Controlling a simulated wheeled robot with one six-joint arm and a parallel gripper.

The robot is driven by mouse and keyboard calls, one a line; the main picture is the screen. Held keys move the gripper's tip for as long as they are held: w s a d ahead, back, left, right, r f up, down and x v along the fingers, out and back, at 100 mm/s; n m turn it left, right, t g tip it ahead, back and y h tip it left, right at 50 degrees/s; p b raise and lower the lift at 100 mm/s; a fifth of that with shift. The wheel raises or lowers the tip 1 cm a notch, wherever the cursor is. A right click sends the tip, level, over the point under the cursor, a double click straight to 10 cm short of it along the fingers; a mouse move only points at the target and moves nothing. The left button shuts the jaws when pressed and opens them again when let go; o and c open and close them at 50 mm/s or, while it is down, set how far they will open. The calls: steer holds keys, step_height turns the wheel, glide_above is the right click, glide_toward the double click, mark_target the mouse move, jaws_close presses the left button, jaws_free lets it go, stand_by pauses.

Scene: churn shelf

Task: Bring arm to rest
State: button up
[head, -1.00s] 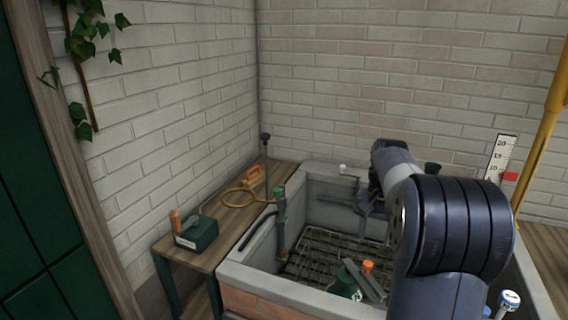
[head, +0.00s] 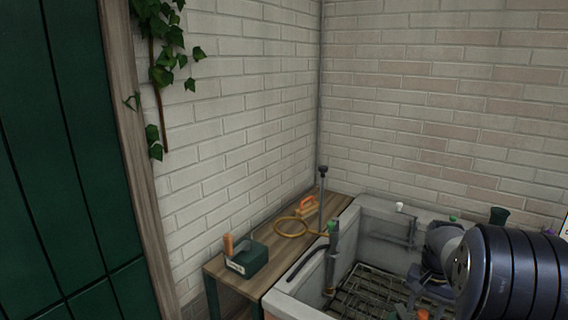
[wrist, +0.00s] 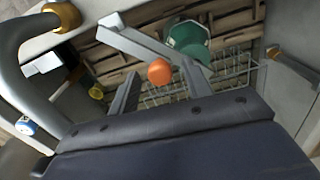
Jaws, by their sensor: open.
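My gripper (wrist: 162,72) shows in the wrist view with its two grey fingers spread apart. An orange round-topped thing (wrist: 159,71) appears in the gap between them, but it seems to lie beyond the fingers and I see no grip on it. A green container (wrist: 188,40) is just behind it.
The sink has a dark slatted rack (head: 362,290) in its bottom. Brick walls close off the back. A pipe with a brass end (wrist: 62,15) is near the wrist.

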step_height(320, 180, up, 10)
step_height(320, 180, down, 10)
steer(key=shift+f, duration=0.2)
steer(key=shift+a+n+b, duration=0.2)
steer(key=shift+n+b, duration=0.1)
steer(key=shift+s+a+r+n, duration=0.15)
steer(key=shift+a+n, duration=0.35)
steer(key=shift+n, duration=0.4)
steer(key=shift+a, duration=0.1)
